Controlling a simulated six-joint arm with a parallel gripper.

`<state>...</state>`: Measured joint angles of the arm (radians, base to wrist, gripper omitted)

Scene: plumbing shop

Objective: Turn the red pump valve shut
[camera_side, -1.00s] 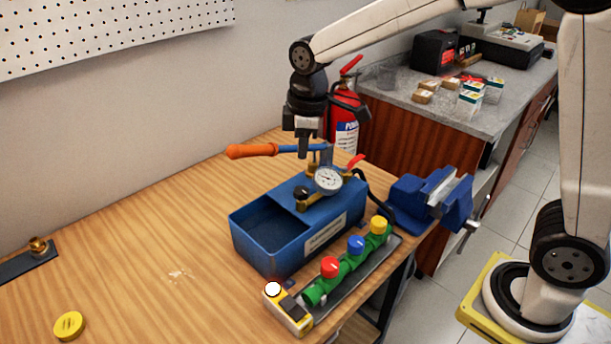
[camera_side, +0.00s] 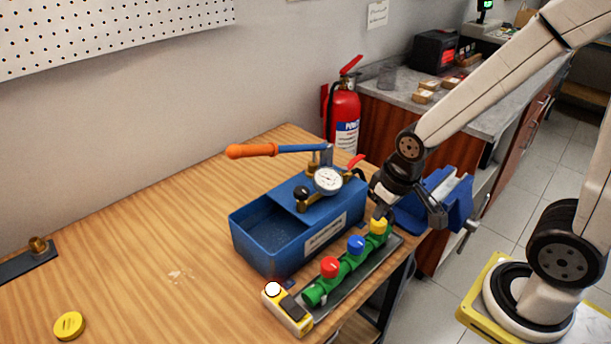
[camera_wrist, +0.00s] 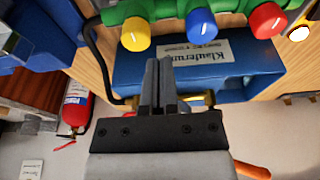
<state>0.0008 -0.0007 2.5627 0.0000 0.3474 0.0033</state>
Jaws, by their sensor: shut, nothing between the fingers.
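The red pump valve lever (camera_side: 356,161) sticks up at the back right of the blue test pump (camera_side: 255,253), beside its gauge (camera_side: 328,180). My gripper (camera_side: 380,211) is shut and empty, in front of and below the lever, close to the yellow knob (camera_side: 378,226). I cannot tell whether they touch. In the wrist view my shut fingers (camera_wrist: 161,66) point across the blue pump (camera_wrist: 265,62) towards the manifold knobs and hide part of the pump.
A green manifold (camera_side: 313,294) with red (camera_side: 329,267), blue (camera_side: 356,244) and yellow knobs lies along the pump. A blue vise (camera_side: 408,215) stands at right. The orange pump handle (camera_side: 252,151) reaches left. A yellow tester (camera_side: 287,310) lies in front. The bench's left part is mostly clear.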

